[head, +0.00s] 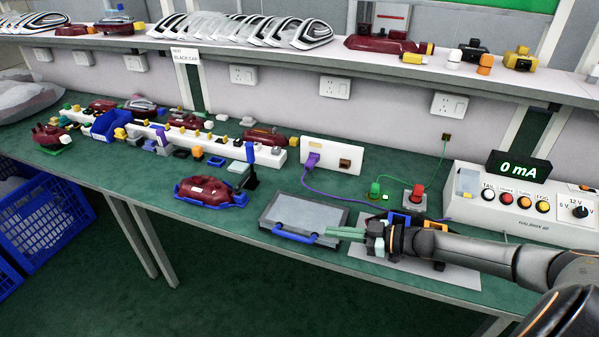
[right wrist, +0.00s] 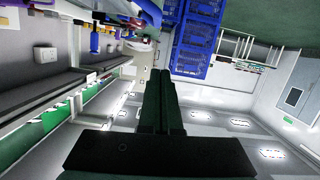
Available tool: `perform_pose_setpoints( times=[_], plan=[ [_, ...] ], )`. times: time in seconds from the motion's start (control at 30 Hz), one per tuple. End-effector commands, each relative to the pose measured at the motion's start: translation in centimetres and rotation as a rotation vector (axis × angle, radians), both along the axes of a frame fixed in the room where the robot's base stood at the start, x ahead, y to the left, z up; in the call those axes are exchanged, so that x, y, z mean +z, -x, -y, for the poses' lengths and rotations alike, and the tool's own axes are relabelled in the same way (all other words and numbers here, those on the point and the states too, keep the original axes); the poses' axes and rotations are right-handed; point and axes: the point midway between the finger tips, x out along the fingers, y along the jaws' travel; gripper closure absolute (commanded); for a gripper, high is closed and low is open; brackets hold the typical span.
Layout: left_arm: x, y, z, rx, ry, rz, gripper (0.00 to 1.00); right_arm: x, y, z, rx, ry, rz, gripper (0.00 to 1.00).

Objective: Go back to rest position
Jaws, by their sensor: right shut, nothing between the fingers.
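My right gripper (head: 335,233) comes in from the right in the head view, above the front part of the green workbench (head: 130,178). Its green fingers are shut together with nothing between them. They point left, over the right part of a grey box with a blue handle (head: 295,236). I cannot tell whether the fingertips touch the box. In the right wrist view the closed fingers (right wrist: 161,90) point out past the bench into the room. My left gripper is not in view.
A dark red tail lamp (head: 210,191) lies in a blue holder left of the box. A tester with a "0 mA" display (head: 517,167) stands at the right. A shelf (head: 270,52) runs above the bench. Blue crates (head: 45,217) stand on the floor at left.

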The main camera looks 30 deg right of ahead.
Motion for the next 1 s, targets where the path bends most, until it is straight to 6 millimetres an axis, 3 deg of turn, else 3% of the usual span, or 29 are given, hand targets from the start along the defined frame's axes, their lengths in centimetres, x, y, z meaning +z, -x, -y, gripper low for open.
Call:
perform_pose_setpoints(
  times=[0.23, 0.37, 0.6, 0.7, 0.83, 1.0],
  plan=[
    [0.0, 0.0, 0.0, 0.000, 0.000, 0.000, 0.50, -0.4, 0.2, -0.5, -0.002, -0.005, -0.002, 1.00],
    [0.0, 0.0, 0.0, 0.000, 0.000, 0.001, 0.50, -2.9, 1.2, -3.6, -0.035, -0.024, -0.016, 1.00],
    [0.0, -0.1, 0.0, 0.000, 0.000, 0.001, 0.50, -9.3, 6.2, -13.1, -0.203, -0.033, -0.120, 1.00],
    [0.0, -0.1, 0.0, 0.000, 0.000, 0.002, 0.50, -11.2, 8.9, -15.9, -0.283, -0.015, -0.201, 1.00],
    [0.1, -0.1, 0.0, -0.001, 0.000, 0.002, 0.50, -12.9, 12.7, -18.4, -0.370, 0.020, -0.323, 1.00],
    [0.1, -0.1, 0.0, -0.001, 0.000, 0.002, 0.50, -14.0, 16.5, -19.9, -0.435, 0.066, -0.456, 1.00]
  ],
)
